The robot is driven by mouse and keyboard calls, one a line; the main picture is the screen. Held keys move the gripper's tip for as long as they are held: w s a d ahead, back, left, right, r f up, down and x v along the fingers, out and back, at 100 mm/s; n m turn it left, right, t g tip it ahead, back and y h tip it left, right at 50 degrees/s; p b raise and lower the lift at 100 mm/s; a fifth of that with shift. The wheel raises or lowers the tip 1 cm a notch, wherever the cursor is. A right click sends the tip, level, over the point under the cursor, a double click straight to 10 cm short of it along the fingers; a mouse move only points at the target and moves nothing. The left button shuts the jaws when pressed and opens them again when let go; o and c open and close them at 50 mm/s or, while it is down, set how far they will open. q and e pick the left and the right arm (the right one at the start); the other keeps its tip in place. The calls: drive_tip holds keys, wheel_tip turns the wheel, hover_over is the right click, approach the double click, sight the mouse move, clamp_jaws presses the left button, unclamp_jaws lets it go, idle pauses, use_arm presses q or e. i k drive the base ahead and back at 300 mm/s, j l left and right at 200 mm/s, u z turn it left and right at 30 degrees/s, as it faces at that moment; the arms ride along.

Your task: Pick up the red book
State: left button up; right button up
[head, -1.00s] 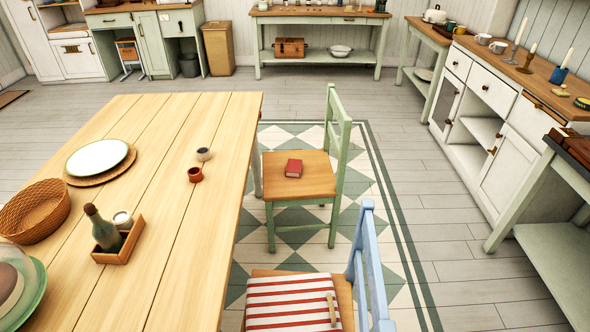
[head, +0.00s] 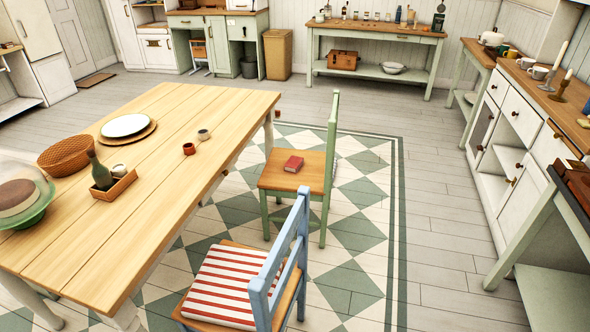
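Neither of my grippers shows in the head view.
A blue chair (head: 264,296) with a red-striped cushion (head: 230,285) stands nearer. The wooden table (head: 150,215) fills the left, with a plate, basket, bottle tray and cups. A white cabinet (head: 508,130) and green side table (head: 545,235) line the right. The floor right of the chairs is clear.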

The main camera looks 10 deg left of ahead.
sight(293, 164)
drive_tip(key=i+l+u, duration=0.15)
drive_tip(key=l, duration=0.25)
drive_tip(key=i+l+u, duration=0.2)
drive_tip(key=l, duration=0.2)
drive_tip(key=l+u, duration=0.15)
drive_tip(key=l, duration=0.25)
drive_tip(key=i+l+u, duration=0.15)
drive_tip(key=l, duration=0.3)
